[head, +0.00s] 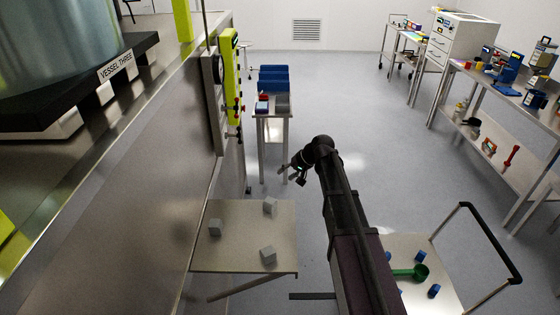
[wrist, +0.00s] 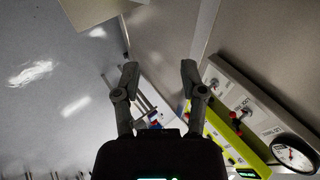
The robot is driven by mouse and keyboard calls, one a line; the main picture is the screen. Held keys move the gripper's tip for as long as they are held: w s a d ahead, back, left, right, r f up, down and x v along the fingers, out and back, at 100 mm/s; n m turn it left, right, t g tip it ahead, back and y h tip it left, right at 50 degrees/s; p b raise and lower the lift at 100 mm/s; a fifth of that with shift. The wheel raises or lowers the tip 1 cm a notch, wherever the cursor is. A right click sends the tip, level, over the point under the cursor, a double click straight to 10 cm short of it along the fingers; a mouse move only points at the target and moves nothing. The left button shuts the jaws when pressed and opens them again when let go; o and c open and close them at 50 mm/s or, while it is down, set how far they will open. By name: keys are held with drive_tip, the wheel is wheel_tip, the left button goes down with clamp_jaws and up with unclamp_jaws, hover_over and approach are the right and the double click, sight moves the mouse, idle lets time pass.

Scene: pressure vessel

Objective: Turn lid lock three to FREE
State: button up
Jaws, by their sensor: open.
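My gripper (head: 288,172) is open and empty at the end of the arm, in free air to the right of the vessel's bench wall. In the wrist view its two fingers (wrist: 160,72) are spread with nothing between them. In the head view the panel (head: 213,105) appears edge-on.
A shelf with grey blocks (head: 235,262) juts out below the panel. A small table (head: 275,115) with blue bins stands beyond. A cart (head: 455,265) is at lower right. Benches line the right side; the middle floor is clear.

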drive_tip(key=s+d+f+g+h+b, duration=0.1)
drive_tip(key=s+d+f+h, duration=0.1)
drive_tip(key=s, duration=0.6)
drive_tip(key=s+d+f+g+h+b, duration=0.1)
drive_tip(key=s+d+f+h, duration=0.1)
drive_tip(key=s+d, duration=0.4)
drive_tip(key=s+d+f+h+b, duration=0.2)
drive_tip(key=s+d+f+h, duration=0.1)
drive_tip(key=s, duration=0.8)
drive_tip(key=shift+s+d+f+n+g, duration=0.25)
drive_tip(key=shift+d+f+n+g, duration=0.2)
drive_tip(key=shift+f, duration=0.4)
